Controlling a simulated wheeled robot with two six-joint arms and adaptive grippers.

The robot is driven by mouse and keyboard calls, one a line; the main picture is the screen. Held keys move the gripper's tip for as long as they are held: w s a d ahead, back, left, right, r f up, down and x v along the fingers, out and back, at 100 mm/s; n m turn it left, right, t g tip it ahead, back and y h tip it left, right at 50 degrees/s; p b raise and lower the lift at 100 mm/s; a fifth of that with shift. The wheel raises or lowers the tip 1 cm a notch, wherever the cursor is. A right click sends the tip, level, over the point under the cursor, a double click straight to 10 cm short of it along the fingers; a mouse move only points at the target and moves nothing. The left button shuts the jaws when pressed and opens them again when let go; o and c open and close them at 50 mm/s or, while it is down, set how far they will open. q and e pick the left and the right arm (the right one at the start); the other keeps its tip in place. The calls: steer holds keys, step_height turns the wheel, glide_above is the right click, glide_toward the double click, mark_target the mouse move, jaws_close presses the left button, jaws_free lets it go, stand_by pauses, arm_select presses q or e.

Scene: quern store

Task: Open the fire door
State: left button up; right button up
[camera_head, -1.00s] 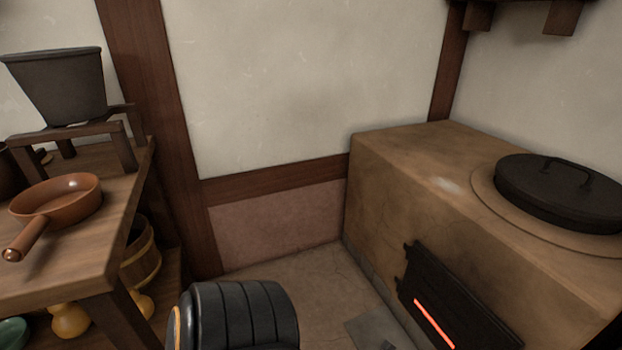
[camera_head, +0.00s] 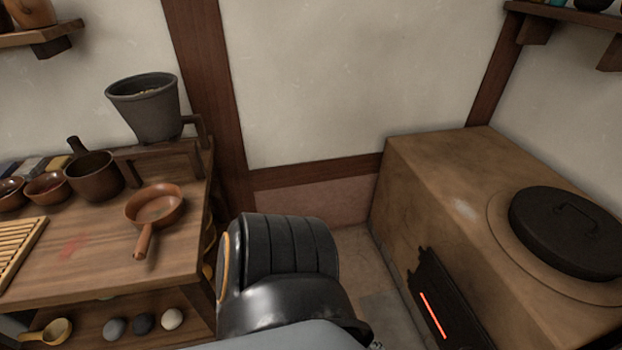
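The fire door (camera_head: 447,302) is a dark iron plate on the front face of the clay stove (camera_head: 430,215). It appears shut, with a glowing red slot showing in it. Its lower part is cut off by the frame's bottom edge. A black, ribbed arm part of mine stands at bottom centre, left of the door and apart from it in the picture. Neither gripper's fingers show in this view.
A black lidded pot (camera_head: 570,232) sits in the stove top. A wooden table (camera_head: 95,265) on the left bears a brown pan (camera_head: 155,206), bowls and a grey bucket (camera_head: 148,108) on a stand. Some floor (camera_head: 355,250) shows between table and stove.

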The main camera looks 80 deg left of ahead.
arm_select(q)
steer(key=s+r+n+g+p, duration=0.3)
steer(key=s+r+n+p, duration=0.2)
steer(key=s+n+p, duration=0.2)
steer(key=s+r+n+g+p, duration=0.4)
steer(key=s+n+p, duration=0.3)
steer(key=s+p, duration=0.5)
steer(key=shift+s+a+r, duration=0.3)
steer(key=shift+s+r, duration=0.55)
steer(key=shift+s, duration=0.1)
